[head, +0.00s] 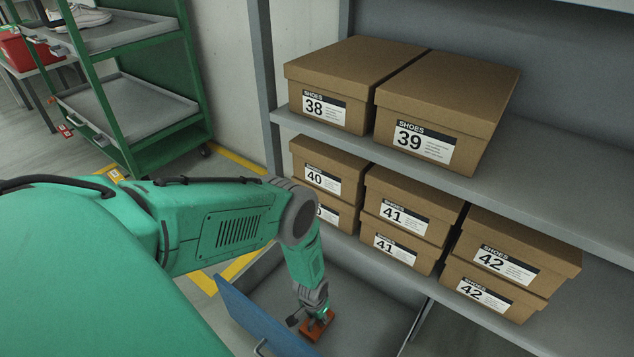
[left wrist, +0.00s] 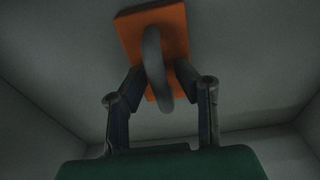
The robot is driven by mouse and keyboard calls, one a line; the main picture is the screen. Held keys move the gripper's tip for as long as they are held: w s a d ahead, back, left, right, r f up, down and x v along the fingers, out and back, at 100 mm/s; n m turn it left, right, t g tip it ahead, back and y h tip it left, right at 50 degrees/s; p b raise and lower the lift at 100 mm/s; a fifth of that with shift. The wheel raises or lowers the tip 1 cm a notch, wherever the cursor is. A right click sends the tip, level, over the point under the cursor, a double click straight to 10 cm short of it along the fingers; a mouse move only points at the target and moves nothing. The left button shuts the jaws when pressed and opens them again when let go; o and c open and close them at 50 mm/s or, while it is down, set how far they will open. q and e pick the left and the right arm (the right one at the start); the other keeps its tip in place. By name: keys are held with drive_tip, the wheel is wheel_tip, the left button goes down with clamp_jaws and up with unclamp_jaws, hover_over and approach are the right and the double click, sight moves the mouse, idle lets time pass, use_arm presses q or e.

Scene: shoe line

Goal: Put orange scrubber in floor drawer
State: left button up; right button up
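The orange scrubber (head: 318,326) is inside the open floor drawer (head: 375,300), near its blue front. In the left wrist view, the orange scrubber (left wrist: 172,30) shows its flat block and grey looped handle (left wrist: 153,65). My left gripper (head: 311,305) reaches down into the drawer, right above the scrubber. In the left wrist view, the two fingers of my left gripper (left wrist: 160,78) stand on either side of the handle and look slightly apart from it. The scrubber seems to lie on the drawer floor; contact is hard to make out. My right gripper is not in view.
The drawer's blue front panel (head: 262,322) with its handle faces me. Shelves with brown shoe boxes (head: 430,115) rise behind the drawer. A green cart (head: 135,110) stands at the left, with a red bin (head: 22,50) beyond it. The drawer's right side is free.

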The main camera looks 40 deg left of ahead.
use_arm(q)
wheel_tip(320, 180, up, 12)
drive_tip(key=s+p, duration=0.1)
drive_tip(key=p, duration=0.5)
drive_tip(key=s+d+r+m, duration=0.1)
drive_tip(key=s+d+r, duration=0.2)
drive_tip(key=s+r, duration=0.6)
drive_tip(key=s+d+r, duration=0.3)
drive_tip(key=s+r, duration=0.6)
drive_tip(key=r, duration=0.5)
drive_tip(key=shift+s+d+r+m, duration=0.3)
drive_tip(key=shift+s+d+m, duration=0.05)
drive_tip(key=shift+m, duration=0.05)
